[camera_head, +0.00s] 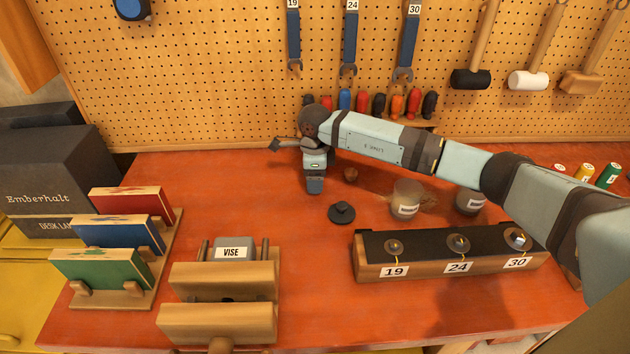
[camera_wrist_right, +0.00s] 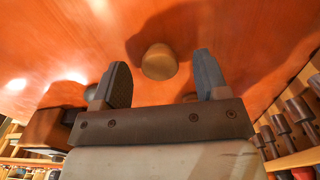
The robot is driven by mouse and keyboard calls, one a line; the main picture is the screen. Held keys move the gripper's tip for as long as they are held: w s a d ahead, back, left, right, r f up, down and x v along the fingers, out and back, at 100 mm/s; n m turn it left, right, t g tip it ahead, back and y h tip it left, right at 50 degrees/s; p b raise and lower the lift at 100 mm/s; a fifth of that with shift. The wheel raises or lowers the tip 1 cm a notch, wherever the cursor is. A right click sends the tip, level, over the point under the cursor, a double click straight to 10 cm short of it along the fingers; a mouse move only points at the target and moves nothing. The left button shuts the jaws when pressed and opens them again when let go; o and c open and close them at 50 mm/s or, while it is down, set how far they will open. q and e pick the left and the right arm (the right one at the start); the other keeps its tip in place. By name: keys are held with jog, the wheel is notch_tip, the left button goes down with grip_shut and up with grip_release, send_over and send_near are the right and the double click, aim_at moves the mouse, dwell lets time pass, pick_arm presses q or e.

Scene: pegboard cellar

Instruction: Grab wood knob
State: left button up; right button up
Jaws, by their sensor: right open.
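The wood knob (camera_head: 350,174) is small, brown and round. It lies on the orange-red bench just right of my right gripper (camera_head: 314,187). In the right wrist view the wood knob (camera_wrist_right: 159,62) shows on the bench surface, between and beyond the two fingertips. My right gripper (camera_wrist_right: 162,76) is open, with its dark fingers apart and nothing between them. I cannot tell its exact height above the bench. My left gripper is not in view.
A black knob-like piece (camera_head: 341,213) lies nearby. Labelled jars (camera_head: 407,198) stand to the right, behind a block (camera_head: 455,268) numbered 19, 24, 30. A wooden vise (camera_head: 222,282) and a rack of coloured boards (camera_head: 125,235) stand left. The bench left of the gripper is clear.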

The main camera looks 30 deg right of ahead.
jog(key=shift+f, duration=0.5)
jog(key=c, duration=1)
